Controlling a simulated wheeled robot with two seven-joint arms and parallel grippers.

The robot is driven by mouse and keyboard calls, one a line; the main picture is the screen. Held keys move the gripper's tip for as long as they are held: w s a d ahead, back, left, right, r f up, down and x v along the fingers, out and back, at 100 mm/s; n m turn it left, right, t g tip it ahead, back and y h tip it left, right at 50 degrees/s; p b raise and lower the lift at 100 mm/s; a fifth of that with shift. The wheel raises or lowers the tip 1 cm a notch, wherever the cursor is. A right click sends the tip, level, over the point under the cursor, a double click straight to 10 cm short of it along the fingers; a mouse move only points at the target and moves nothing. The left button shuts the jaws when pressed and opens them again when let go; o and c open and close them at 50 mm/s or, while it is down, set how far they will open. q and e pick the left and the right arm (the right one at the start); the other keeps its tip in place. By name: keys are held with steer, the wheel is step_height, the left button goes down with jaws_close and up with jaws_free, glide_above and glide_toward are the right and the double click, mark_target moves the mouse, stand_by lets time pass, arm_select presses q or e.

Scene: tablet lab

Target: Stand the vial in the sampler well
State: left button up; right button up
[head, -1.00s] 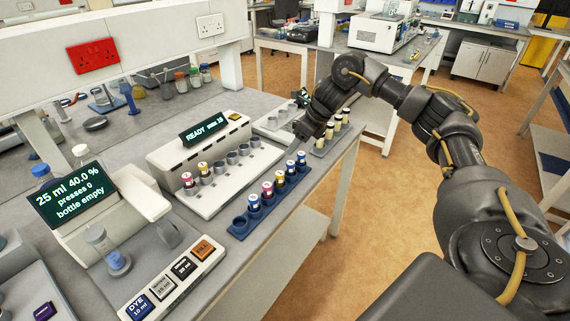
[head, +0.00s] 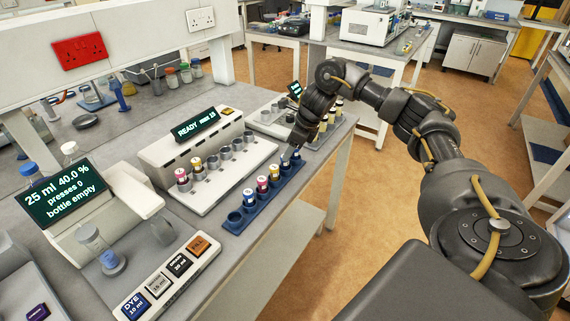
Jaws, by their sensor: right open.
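The white sampler (head: 212,187) stands on the bench with a row of grey wells; its display reads READY. Two capped vials, one pink (head: 182,175) and one yellow (head: 196,164), stand in its two nearest wells. The wells farther along, such as this one (head: 225,153), look empty. A blue rack (head: 233,222) lies beside it, holding several upright vials, among them a blue-labelled one (head: 249,197) and a red one (head: 262,184). My right gripper (head: 291,153) is open, pointing down at the rack's far end; it partly hides the vials there. My left gripper is out of view.
A dispenser with a display (head: 64,193) and a button panel (head: 170,277) stand at the near left. Another rack of vials (head: 322,130) stands beyond my right gripper. The bench's right edge runs close to the blue rack.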

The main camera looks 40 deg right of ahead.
mark_target(285, 164)
steer(key=p+x, duration=0.1)
steer(key=x, duration=0.2)
steer(key=shift+w+a+f, duration=0.1)
steer(key=shift+a+f, duration=0.1)
steer(key=shift+f, duration=0.1)
steer(key=shift+w+f, duration=0.15)
steer(key=shift+f, duration=0.25)
steer(key=c, duration=1)
steer(key=shift+r, duration=0.15)
steer(key=shift+c, duration=0.3)
